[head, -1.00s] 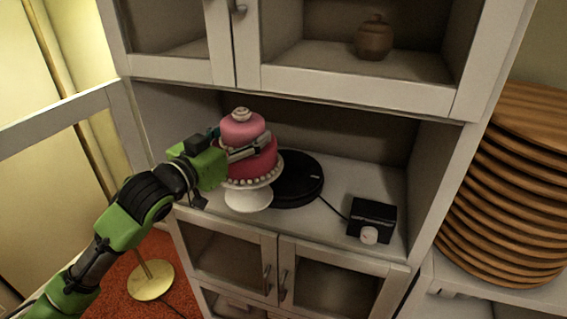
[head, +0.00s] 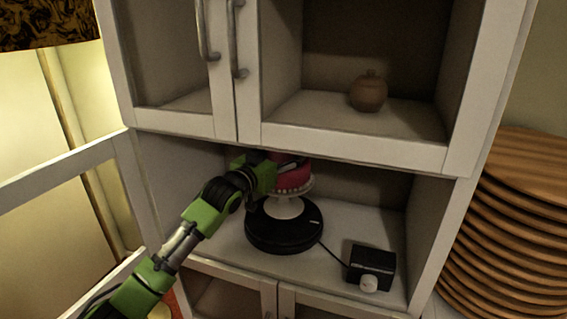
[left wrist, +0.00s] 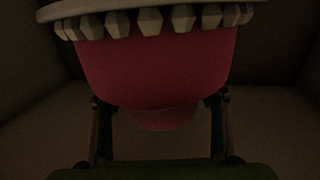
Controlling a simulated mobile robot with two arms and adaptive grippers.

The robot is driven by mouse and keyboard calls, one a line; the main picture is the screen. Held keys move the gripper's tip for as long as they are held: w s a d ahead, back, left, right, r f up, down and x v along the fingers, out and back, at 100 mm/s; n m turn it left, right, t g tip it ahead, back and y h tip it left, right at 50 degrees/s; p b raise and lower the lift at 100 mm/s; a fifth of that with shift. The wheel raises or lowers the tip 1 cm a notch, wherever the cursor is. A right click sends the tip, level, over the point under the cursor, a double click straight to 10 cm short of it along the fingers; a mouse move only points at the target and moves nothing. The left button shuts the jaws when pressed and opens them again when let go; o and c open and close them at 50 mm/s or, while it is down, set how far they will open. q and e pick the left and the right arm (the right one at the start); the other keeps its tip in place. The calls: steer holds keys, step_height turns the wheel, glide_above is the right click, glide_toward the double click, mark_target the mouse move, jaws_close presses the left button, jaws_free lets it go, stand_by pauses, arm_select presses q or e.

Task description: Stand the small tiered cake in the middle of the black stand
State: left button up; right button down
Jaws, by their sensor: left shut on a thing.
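In the left wrist view the cake (left wrist: 155,65) fills the middle, upside down. My left gripper (head: 277,166) is shut on the cake, with a finger along each side. My right gripper is not in view.
The stand sits in an open cabinet niche, with the upper shelf edge (head: 300,155) close above the cake. A cable runs to a black control box with a white knob (head: 370,268) at right. Several wooden plates (head: 515,230) are stacked outside at right.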

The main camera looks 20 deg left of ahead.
arm_select(q)
steer(key=shift+f+p, duration=0.3)
steer(key=shift+f, duration=1.25)
steer(key=o, duration=2.1)
steer(key=shift+f, duration=0.2)
steer(key=b+v, duration=0.1)
steer(key=v, duration=1.1)
